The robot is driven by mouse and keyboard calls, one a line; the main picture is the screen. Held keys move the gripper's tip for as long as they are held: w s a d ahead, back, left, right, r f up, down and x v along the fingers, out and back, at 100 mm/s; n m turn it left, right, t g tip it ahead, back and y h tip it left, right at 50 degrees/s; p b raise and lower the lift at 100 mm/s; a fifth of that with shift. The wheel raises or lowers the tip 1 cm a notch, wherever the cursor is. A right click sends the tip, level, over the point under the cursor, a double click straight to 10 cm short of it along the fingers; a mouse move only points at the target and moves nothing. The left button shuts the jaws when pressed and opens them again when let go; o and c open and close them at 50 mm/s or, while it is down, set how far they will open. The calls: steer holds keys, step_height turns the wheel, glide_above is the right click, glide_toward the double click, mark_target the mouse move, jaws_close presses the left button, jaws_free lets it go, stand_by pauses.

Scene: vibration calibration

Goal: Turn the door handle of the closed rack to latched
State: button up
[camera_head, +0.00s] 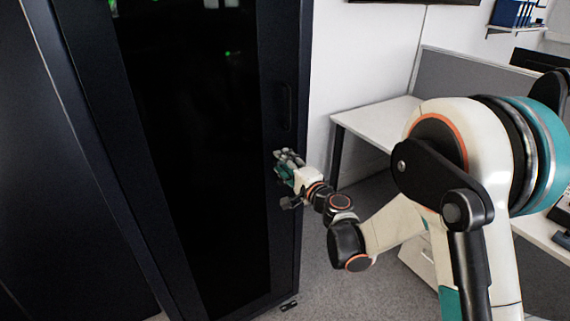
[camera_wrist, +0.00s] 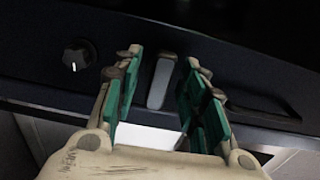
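The closed rack (camera_head: 190,150) is tall and dark, with a dark door panel through which small green lights show. In the wrist view, a short grey door handle (camera_wrist: 161,82) sits on the dark door frame (camera_wrist: 235,82). My gripper (camera_head: 283,165) is at the door's right edge in the head view. In the wrist view, my gripper (camera_wrist: 163,60) is open, with its green-padded fingers on either side of the grey handle. A gap shows on both sides of the handle. The gripper hides the handle in the head view.
A round black knob (camera_wrist: 77,54) with a white mark is left of the handle in the wrist view. A long recess (camera_head: 286,107) is in the door frame above my gripper. A white desk (camera_head: 380,122) stands behind, right of the rack. Grey floor shows between.

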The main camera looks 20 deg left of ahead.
steer(key=v, duration=1.2)
steer(key=s+d+r+n+g+h, duration=0.1)
steer(key=s+d+r+n+h, duration=0.15)
steer(key=d+r, duration=0.2)
steer(key=s+d+r+n+g+h, duration=0.1)
steer(key=s+d+r+n+h, duration=0.15)
steer(key=d, duration=0.35)
steer(key=s+d+f+n+g+h, duration=0.1)
steer(key=s+d+h, duration=0.7)
steer(key=s+d, duration=1.3)
steer(key=d+n+g, duration=0.1)
steer(key=d+n, duration=0.1)
steer(key=d, duration=0.1)
steer(key=shift+f+g+h, duration=0.3)
steer(key=shift+f+h, duration=0.1)
steer(key=shift+c, duration=0.5)
steer(key=shift+a, duration=0.15)
